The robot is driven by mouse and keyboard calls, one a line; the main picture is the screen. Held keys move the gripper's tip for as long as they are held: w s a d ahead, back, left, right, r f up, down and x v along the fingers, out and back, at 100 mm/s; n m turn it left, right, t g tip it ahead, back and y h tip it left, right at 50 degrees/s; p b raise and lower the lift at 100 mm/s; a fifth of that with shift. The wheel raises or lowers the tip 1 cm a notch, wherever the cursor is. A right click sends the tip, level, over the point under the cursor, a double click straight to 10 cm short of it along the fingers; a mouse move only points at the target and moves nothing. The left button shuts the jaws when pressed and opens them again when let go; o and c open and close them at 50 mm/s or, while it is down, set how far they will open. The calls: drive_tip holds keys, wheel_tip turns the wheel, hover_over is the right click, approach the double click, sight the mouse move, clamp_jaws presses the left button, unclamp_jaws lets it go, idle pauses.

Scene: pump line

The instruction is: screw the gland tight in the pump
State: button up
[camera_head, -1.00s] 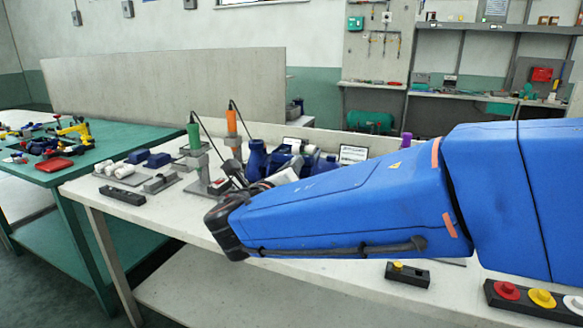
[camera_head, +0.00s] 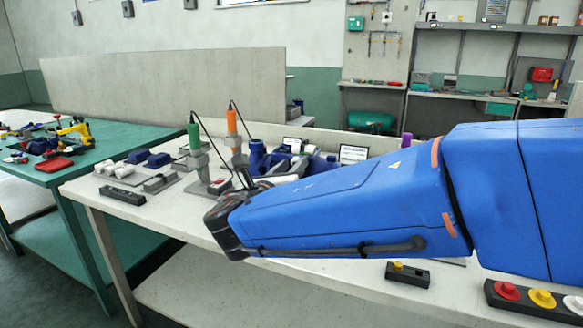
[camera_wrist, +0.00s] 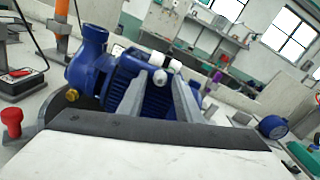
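The blue pump (camera_wrist: 92,55) stands on the bench in the wrist view, its ribbed motor body behind my fingers. In the head view, the pump (camera_head: 257,157) is partly hidden by my blue arm. My gripper (camera_wrist: 160,80) has two grey fingers that stand apart in front of the pump. A white lobed piece, which looks like the gland (camera_wrist: 158,77), shows between the fingertips. I cannot tell whether the fingers touch it or how deep it sits in the pump. In the head view my fingers are mostly hidden behind my wrist.
Green (camera_head: 194,138) and orange (camera_head: 232,123) tools stand upright behind my wrist. White fittings (camera_head: 124,171) and blue parts lie at the bench's left. A red knob (camera_wrist: 12,118) is at the wrist view's left. A button box (camera_head: 535,298) sits at front right.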

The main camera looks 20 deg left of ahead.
drive_tip(key=n, duration=0.2)
drive_tip(key=shift+n, duration=0.4)
drive_tip(key=shift+c, duration=0.3)
clamp_jaws()
drive_tip(key=shift+m, duration=1.7)
